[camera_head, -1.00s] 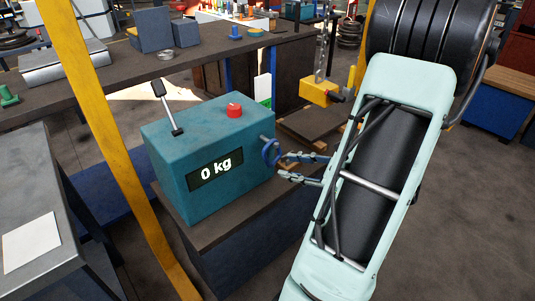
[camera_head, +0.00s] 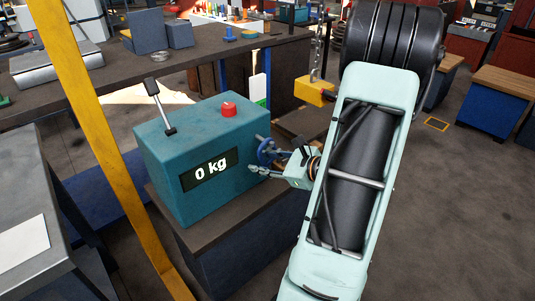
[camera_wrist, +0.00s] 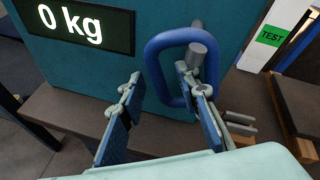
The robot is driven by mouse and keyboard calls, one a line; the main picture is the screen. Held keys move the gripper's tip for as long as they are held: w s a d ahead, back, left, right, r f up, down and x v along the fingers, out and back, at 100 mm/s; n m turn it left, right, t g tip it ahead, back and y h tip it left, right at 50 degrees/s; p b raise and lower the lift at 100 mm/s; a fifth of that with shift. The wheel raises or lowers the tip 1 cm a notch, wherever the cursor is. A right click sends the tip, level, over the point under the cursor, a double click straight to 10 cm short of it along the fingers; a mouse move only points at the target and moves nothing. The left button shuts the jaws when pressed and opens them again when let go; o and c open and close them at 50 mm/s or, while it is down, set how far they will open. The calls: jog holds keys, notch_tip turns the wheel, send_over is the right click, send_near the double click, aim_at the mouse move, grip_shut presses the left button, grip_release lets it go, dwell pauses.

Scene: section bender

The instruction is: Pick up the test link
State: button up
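The test link, a blue rounded loop (camera_wrist: 151,75), hangs on a grey peg on the side of the teal box; it also shows in the camera_head view (camera_head: 264,147). The teal box (camera_head: 205,178) has a display reading "0 kg". My gripper (camera_wrist: 158,75) is open, with its blue-padded fingers pointing at the box. In the wrist view the loop's left side lies between the fingers, and the right finger covers part of its right side. I cannot tell whether either finger touches it. In the camera_head view my gripper (camera_head: 260,161) is right beside the loop, partly overlapping it.
The box stands on a dark pedestal (camera_head: 222,228). A lever (camera_head: 161,106) and red button (camera_head: 229,109) rise from its top. A yellow post (camera_head: 95,110) stands at left. A green TEST label (camera_wrist: 271,36) and a yellow hanging block (camera_head: 313,92) are behind.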

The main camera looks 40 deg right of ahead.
jog(key=shift+c, duration=0.2)
grip_shut()
jog(key=shift+r, duration=0.1)
jog(key=shift+r+p, duration=0.3)
jog(key=shift+r, duration=0.3)
jog(key=shift+s+d+r, duration=0.15)
jog(key=shift+s+d, duration=0.05)
jog(key=shift+s, duration=0.1)
jog(key=s+d+p, duration=0.1)
jog(key=s+d, duration=0.3)
jog(key=s, duration=1.3)
